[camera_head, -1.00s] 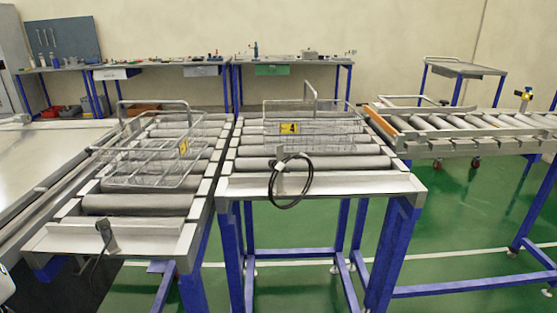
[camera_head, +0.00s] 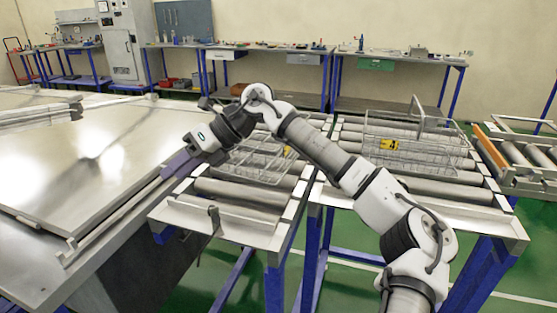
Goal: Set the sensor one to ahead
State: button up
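A small upright bracket-like piece (camera_head: 213,216), possibly a sensor, stands on the front plate of the left roller conveyor (camera_head: 190,213). I cannot tell whether it is sensor one or which way it is set. A similar piece with a coiled black cable on the right conveyor, seen earlier, is hidden now behind my arm. My gripper (camera_head: 170,171) is at the end of my arm, pointing down and left over the edge between the metal table and the left conveyor. It is up and left of the bracket, apart from it in the picture. Its finger opening is too small to judge.
A wire basket (camera_head: 262,160) sits on the left rollers, partly behind my arm. Another wire basket (camera_head: 415,148) with a yellow label is on the right conveyor (camera_head: 500,222). A broad metal table (camera_head: 90,160) fills the left. Workbenches (camera_head: 300,48) line the wall.

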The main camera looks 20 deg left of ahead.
jog(key=w+d+r+m+t+h+p, duration=0.1)
jog(key=w+d+m+t+h, duration=0.2)
jog(key=w+d, duration=0.75)
jog(key=w+d+r+m+t+h+p, duration=0.1)
jog(key=w+d+r+m+t+h, duration=0.15)
jog(key=w+d, duration=0.75)
jog(key=s+d+r+m+h, duration=0.1)
jog(key=d+r+h, duration=0.1)
jog(key=d, duration=0.7)
jog(key=d+r+m+h, duration=0.1)
jog(key=d+r+m, duration=0.1)
jog(key=d, duration=0.7)
jog(key=shift+t, duration=0.45)
jog(key=f+p, duration=0.1)
jog(key=f, duration=0.8)
jog(key=f+p, duration=0.1)
jog(key=f, duration=0.3)
jog(key=shift+s+a+f+p, duration=0.1)
jog(key=shift+a+f+p, duration=0.2)
jog(key=shift+f+p, duration=0.1)
grip_shut()
